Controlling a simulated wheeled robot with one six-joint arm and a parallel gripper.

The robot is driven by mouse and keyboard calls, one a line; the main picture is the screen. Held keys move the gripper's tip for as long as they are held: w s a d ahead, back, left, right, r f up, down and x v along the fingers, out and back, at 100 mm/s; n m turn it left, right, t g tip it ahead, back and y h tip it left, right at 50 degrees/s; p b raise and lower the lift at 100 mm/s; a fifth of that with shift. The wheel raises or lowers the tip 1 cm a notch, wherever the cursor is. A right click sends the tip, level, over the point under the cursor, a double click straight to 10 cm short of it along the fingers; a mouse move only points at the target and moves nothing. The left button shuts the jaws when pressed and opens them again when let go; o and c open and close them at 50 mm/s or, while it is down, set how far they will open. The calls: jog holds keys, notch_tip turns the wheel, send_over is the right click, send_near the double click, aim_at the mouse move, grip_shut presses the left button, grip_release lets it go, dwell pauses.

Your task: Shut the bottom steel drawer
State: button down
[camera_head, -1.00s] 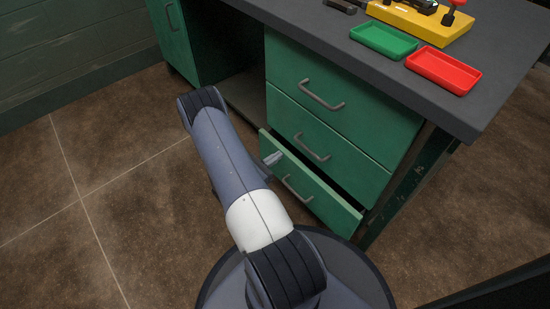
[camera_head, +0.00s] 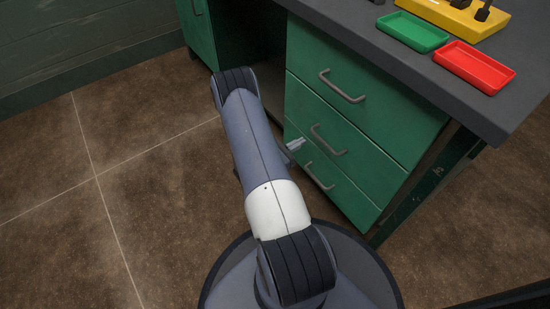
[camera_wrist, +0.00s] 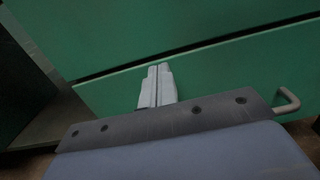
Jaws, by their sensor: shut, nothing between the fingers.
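The green bottom steel drawer (camera_head: 348,197) is the lowest of three in the cabinet. Its front now looks flush with the drawers above, with only a thin dark seam over it. Its grey bar handle (camera_head: 320,178) also shows at the right of the wrist view (camera_wrist: 289,101). My gripper (camera_head: 295,146) is shut and empty, at the left part of the drawer front, left of the handle. In the wrist view its closed fingertips (camera_wrist: 158,68) point at the green front. They are at or very near it; I cannot tell if they touch.
The middle drawer (camera_head: 345,145) and top drawer (camera_head: 365,90) are shut, with protruding handles. Tiled floor (camera_head: 150,200) is clear on the left.

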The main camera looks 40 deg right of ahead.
jog(key=w+a+p, duration=0.1)
jog(key=a+p, duration=0.1)
jog(key=a, duration=1.1)
jog(key=shift+w+p, duration=0.2)
jog(key=shift+p, duration=0.1)
jog(key=d, duration=0.4)
jog(key=s+d+b, duration=0.1)
jog(key=d, duration=0.4)
jog(key=d+b, duration=0.1)
jog(key=d, duration=0.3)
jog(key=shift+s+d, duration=0.3)
jog(key=shift+d, duration=0.1)
jog(key=shift+a, duration=0.1)
